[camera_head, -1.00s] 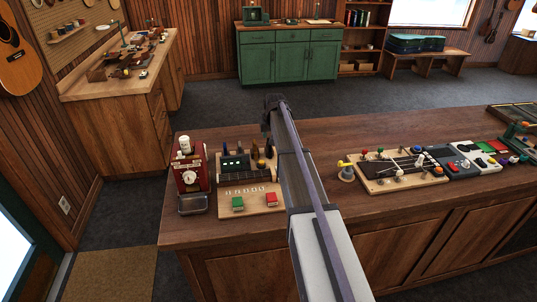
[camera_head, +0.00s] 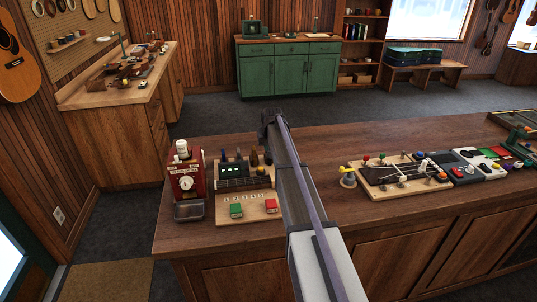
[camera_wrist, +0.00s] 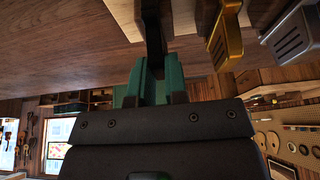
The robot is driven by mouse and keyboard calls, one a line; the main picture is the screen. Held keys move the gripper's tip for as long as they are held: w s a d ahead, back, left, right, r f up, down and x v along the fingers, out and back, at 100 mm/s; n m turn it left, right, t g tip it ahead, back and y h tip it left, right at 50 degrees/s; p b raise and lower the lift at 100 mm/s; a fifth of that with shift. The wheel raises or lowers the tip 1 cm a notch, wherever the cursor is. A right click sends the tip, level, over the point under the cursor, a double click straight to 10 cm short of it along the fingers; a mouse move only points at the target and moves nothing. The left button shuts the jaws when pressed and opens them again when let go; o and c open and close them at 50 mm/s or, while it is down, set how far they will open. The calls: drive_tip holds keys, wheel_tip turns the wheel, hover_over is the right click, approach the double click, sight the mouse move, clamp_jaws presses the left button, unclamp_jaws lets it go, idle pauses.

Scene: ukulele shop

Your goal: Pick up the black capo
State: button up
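In the wrist view, which is upside down, the black capo (camera_wrist: 152,28) stands between the two green fingers of my gripper (camera_wrist: 157,68). The fingers are close together with the capo's dark handle filling the gap. The capo's far end runs off the picture's top edge. In the head view my gripper (camera_head: 266,126) is a dark shape at the far end of my arm, over the right end of the capo stand (camera_head: 250,202). My arm hides the black capo there.
A gold capo (camera_wrist: 226,36) and a silver capo (camera_wrist: 291,36) stand close beside the black one. A red device with a dial (camera_head: 186,182) is left of the stand. A pedal-like wooden board (camera_head: 385,190) lies to the right, with bare counter (camera_head: 325,160) between.

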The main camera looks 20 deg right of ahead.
clamp_jaws()
